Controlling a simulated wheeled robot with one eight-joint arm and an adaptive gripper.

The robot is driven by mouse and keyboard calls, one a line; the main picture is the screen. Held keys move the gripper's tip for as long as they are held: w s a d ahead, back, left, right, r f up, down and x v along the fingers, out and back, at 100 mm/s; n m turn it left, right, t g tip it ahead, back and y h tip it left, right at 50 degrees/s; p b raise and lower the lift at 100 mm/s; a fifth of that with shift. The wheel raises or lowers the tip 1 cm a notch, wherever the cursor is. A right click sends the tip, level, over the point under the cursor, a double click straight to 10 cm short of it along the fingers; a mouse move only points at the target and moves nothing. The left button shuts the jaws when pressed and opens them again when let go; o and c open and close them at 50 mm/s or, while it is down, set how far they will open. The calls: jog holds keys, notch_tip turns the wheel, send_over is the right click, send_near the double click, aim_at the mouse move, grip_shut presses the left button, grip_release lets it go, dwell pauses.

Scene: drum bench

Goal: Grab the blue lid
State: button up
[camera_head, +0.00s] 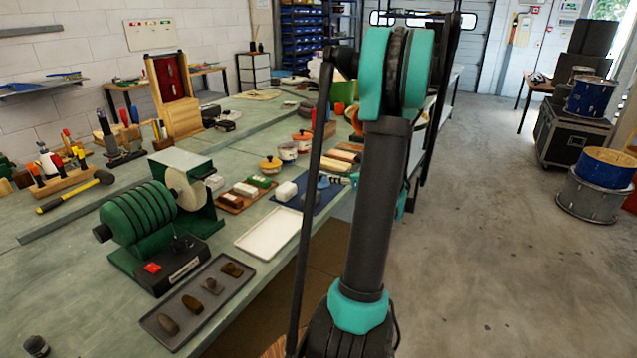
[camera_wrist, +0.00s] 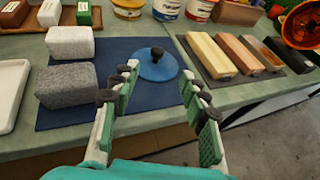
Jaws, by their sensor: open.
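The blue lid (camera_wrist: 154,66) is a round disc with a dark knob on top. It lies flat on a dark blue mat (camera_wrist: 112,117) on the bench, at the upper middle of the wrist view. My gripper (camera_wrist: 161,86) is open and empty, with one finger on each side of the picture's middle. The fingers point toward the lid, and the lid shows beyond and between the fingertips. I cannot tell the exact gap, but nothing is held.
A grey block (camera_wrist: 66,86) and a white block (camera_wrist: 70,43) stand left of the lid. Several bars, including a cream one (camera_wrist: 211,54), lie to its right. Small pots (camera_wrist: 166,8) stand behind. A white tray (camera_head: 268,233) lies near the bench's front edge.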

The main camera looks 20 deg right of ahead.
aim_at(320, 175)
jog(key=x, duration=0.7)
jog(key=shift+w+a, duration=0.1)
jog(key=shift+w, duration=0.05)
jog(key=shift+a+x, duration=0.2)
jog(key=shift+x, duration=2.4)
jog(key=shift+c, duration=0.4)
grip_shut()
